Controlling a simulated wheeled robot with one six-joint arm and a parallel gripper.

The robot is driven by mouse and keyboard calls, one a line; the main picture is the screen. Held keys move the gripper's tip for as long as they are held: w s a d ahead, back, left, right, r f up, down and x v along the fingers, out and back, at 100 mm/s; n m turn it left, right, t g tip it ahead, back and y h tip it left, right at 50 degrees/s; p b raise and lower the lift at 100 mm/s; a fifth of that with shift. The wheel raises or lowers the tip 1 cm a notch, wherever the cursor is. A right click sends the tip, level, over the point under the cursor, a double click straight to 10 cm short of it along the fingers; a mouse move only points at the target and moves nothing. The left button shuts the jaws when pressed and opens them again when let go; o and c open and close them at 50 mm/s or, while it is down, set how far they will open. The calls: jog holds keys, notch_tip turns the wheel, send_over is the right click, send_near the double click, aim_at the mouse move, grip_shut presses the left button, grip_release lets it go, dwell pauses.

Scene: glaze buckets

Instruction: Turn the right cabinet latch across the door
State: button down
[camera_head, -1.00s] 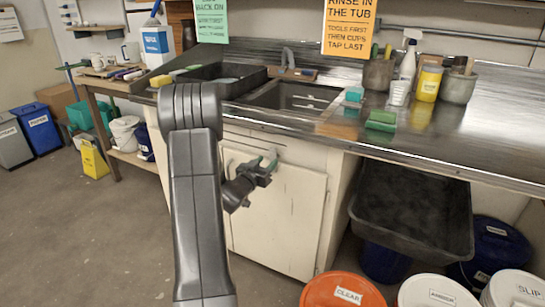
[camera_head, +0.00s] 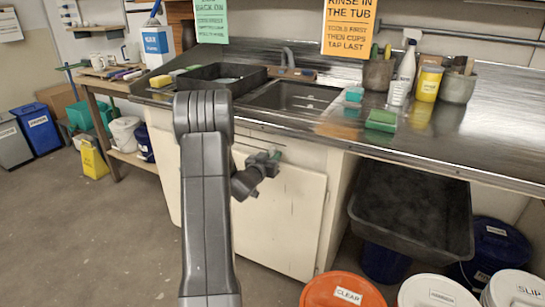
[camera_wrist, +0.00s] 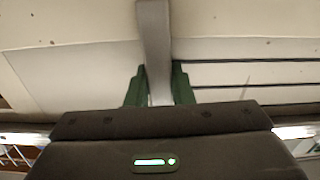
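The cabinet door (camera_head: 290,215) is a pale cream panel under the sink counter, and it looks closed. My gripper (camera_head: 272,160) is at its upper edge in the head view, hiding the latch there. In the wrist view, the latch (camera_wrist: 155,45) is a grey bar running from the top edge down between my green fingers. My gripper (camera_wrist: 159,88) has one finger on each side of the bar, with no clear gap, and looks shut on it. The far end of the bar is out of view and its pivot cannot be made out.
The metal counter (camera_head: 300,128) overhangs the door just above my gripper. A dark tub (camera_head: 410,210) stands under the counter to the right. An orange-lidded bucket (camera_head: 340,290) and white-lidded buckets (camera_head: 435,292) stand in front at the right.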

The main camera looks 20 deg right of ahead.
jog(key=shift+f+m+b, duration=0.1)
jog(key=shift+m+b, duration=0.2)
jog(key=shift+b, duration=0.35)
jog(key=c, duration=1.3)
grip_release()
jog(key=shift+o, duration=0.2)
jog(key=shift+s, duration=0.1)
jog(key=v, duration=1.3)
jog(key=shift+s+a+p, duration=0.2)
jog(key=shift+a+p, duration=0.1)
